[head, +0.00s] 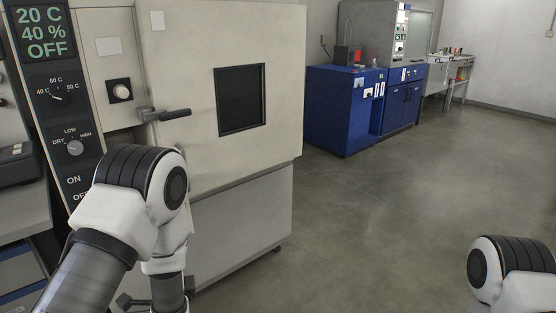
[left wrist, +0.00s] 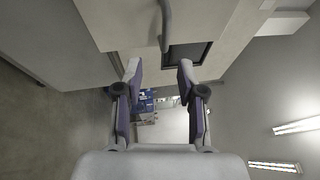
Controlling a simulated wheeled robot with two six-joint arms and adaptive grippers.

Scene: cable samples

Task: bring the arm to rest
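My left arm (head: 130,200) rises from the lower left of the head view and bends in front of a cream test chamber. My left gripper (left wrist: 158,72) shows in the left wrist view with its two fingers apart and nothing between them. The chamber's door handle (left wrist: 166,25) is beyond the fingertips there, apart from them. My right arm (head: 510,275) shows only as a joint at the lower right of the head view; its gripper is out of view.
The chamber door (head: 190,60) has a dark window (head: 240,100) and a lever handle (head: 165,115). The control panel (head: 85,120) at left reads 20 C, 40 %, OFF. Blue cabinets (head: 345,110) and a bench (head: 455,75) stand far back. The floor (head: 400,210) at right is clear.

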